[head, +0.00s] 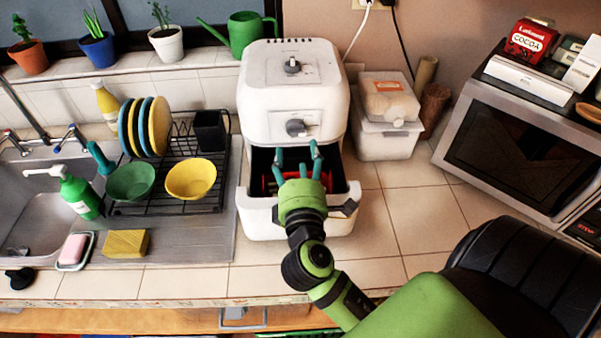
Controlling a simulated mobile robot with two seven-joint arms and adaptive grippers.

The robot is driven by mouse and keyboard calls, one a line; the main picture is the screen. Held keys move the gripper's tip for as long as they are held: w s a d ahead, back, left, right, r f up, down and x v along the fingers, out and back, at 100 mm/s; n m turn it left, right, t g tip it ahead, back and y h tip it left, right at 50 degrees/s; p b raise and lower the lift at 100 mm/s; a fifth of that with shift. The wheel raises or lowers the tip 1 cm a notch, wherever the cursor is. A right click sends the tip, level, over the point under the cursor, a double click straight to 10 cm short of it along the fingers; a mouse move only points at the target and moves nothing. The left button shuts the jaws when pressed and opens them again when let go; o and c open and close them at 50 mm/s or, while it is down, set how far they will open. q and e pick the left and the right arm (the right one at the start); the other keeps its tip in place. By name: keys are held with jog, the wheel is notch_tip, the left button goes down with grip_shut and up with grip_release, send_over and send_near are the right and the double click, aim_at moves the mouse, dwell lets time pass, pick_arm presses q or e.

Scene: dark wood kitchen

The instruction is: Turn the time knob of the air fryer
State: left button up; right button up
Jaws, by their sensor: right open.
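The white air fryer (257,97) stands on the tiled counter in the middle of the head view. One dark and silver knob (292,66) sits high on its sloped top face. A second, larger knob (296,127) sits lower on the front. I cannot read which one is the time knob. The drawer (262,222) is pulled out, with something red inside it. My right gripper (299,160) is open, its teal fingers pointing up over the drawer, just below the lower knob. It holds nothing that I can see. My left gripper is not in view.
A dish rack (190,205) with plates and bowls stands left of the fryer, beside the sink (40,210). Stacked containers (388,125) stand close on the right. A microwave (530,140) is at the far right.

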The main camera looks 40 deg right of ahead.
jog(key=shift+v, duration=2.4)
